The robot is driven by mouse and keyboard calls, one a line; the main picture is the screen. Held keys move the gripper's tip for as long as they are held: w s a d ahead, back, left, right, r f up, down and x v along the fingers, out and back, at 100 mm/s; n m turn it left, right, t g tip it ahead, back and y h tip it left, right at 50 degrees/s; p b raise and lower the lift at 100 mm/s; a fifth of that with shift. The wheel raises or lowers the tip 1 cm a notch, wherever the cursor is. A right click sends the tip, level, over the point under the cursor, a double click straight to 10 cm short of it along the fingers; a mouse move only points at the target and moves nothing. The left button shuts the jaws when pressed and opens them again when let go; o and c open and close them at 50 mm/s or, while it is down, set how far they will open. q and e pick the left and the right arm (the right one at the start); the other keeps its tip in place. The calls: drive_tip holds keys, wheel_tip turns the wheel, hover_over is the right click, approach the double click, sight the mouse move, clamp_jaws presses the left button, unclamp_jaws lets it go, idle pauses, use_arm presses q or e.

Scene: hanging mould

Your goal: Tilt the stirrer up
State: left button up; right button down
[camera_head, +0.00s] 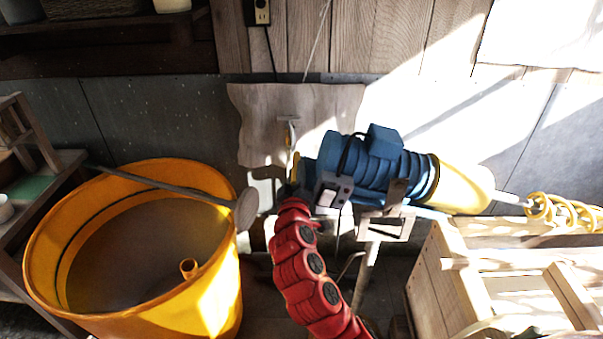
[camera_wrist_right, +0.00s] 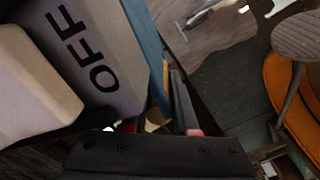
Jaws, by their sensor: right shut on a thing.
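The stirrer has a blue motor body (camera_head: 370,165), a yellow cone (camera_head: 462,185) and a yellow spiral whisk (camera_head: 565,212) at its right end. It lies nearly level, with the whisk pointing right. A grey switch box (camera_head: 333,193) sits on its left part; in the right wrist view this box (camera_wrist_right: 95,50) reads OFF. My right gripper (camera_head: 293,188), on a red arm, is at the motor's left end, shut on part of the stirrer. The exact gripped part is mostly hidden. In the wrist view a dark finger (camera_wrist_right: 182,100) shows beside a blue edge. My left gripper is not in view.
A large yellow tub (camera_head: 215,300) stands at left, with a long rod ending in a round disc (camera_head: 247,208) across its rim. A wooden crate (camera_head: 440,280) is below the whisk at right. A metal stand (camera_head: 375,250) is under the motor. Shelves (camera_head: 40,170) line the left.

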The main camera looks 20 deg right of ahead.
drive_tip(key=shift+f, duration=0.3)
drive_tip(key=c, duration=1)
unclamp_jaws()
drive_tip(key=o, duration=0.3)
drive_tip(key=shift+w+a, duration=0.1)
drive_tip(key=shift+w, duration=0.05)
drive_tip(key=shift+r, duration=0.1)
drive_tip(key=p+v, duration=0.4)
drive_tip(key=v, duration=1.3)
drive_tip(key=shift+s, duration=0.25)
